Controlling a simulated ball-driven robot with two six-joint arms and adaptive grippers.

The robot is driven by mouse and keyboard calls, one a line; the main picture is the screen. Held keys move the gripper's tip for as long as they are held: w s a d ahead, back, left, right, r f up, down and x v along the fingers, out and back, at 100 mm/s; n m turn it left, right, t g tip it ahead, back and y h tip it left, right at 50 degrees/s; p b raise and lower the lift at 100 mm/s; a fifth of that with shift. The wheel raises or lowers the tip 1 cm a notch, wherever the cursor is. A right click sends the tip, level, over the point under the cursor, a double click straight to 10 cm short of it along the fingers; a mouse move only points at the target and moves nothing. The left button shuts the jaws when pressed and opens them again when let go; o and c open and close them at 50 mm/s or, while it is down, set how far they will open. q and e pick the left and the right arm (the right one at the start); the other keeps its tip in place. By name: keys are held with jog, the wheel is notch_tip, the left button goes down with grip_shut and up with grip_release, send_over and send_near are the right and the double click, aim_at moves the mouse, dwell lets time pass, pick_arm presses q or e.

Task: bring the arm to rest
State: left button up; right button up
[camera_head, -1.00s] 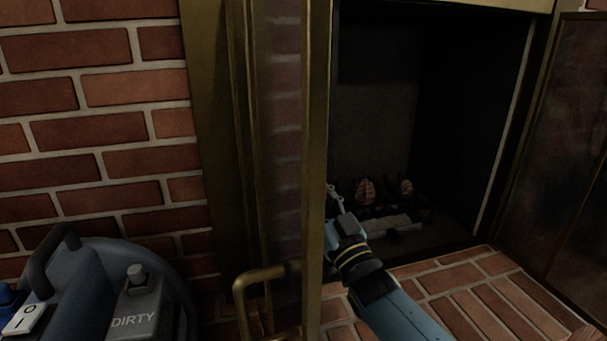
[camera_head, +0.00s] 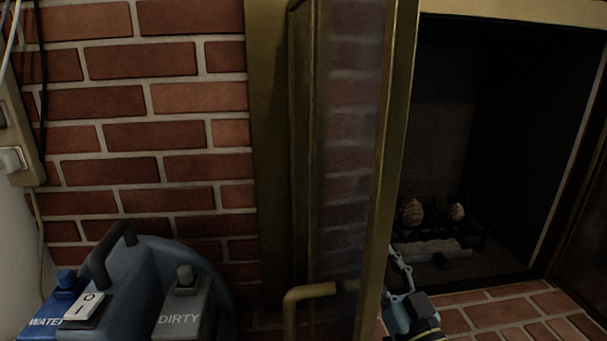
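My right gripper (camera_head: 397,285) shows at the bottom, right of centre, just right of the edge of the open glass door (camera_head: 345,150). Its arm runs out of the bottom of the picture. One pale finger points up along the door's brass frame, and the other finger is partly hidden, so its opening is unclear. I see nothing held in it. My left gripper is not in view.
The open fireplace (camera_head: 450,110) holds a grate with logs (camera_head: 430,247). The door's brass handle (camera_head: 300,296) juts out left of my gripper. A blue machine (camera_head: 150,270) with tanks marked WATER and DIRTY stands at lower left, before a brick wall (camera_head: 150,100).

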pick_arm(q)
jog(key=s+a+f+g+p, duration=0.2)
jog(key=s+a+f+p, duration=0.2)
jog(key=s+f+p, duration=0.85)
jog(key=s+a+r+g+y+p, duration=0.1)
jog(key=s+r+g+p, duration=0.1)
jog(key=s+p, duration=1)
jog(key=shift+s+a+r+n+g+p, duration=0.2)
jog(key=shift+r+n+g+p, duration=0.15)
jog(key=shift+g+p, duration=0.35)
pick_arm(e)
jog(key=s+d+f+g+h, duration=0.2)
jog(key=s+d+f+g, duration=0.2)
jog(key=s, duration=1.5)
jog(key=s+d+f+m+g+h, duration=0.1)
jog(key=s+d+f+g, duration=0.4)
jog(key=s, duration=1.3)
jog(key=s+d+f+m+g+h, duration=0.1)
jog(key=s+d+f+g, duration=0.3)
jog(key=s, duration=1.5)
notch_tip(320, 180, down, 3)
jog(key=g+h, duration=0.1)
jog(key=g, duration=0.6)
jog(key=shift+s+d+g+h, duration=0.3)
jog(key=shift+d+h, duration=0.1)
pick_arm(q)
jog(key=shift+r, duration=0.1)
